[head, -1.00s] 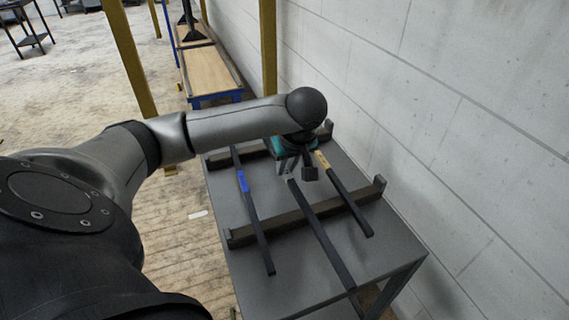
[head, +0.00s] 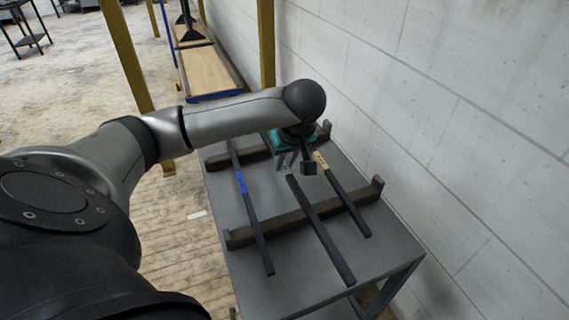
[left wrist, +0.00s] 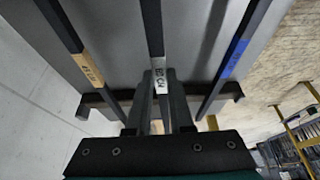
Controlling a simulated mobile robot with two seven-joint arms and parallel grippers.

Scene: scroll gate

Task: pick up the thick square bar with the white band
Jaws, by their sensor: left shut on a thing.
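The thick square bar with the white band (left wrist: 161,80) is dark and runs up the middle of the left wrist view. In the head view its dark length (head: 321,230) slants toward the table's near edge, and its white band is hidden by my gripper. My left gripper (head: 297,168) is shut on this bar near its far end; the fingers (left wrist: 158,108) show on both sides of it in the wrist view. The bar seems slightly raised, with a dark shadow beside it on the table. My right gripper is not in view.
A blue-banded bar (head: 255,222) lies left and a tan-banded bar (head: 346,200) right, both across two dark rack rails (head: 240,238) with raised ends. The grey table (head: 290,278) stands close to a block wall (head: 470,150).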

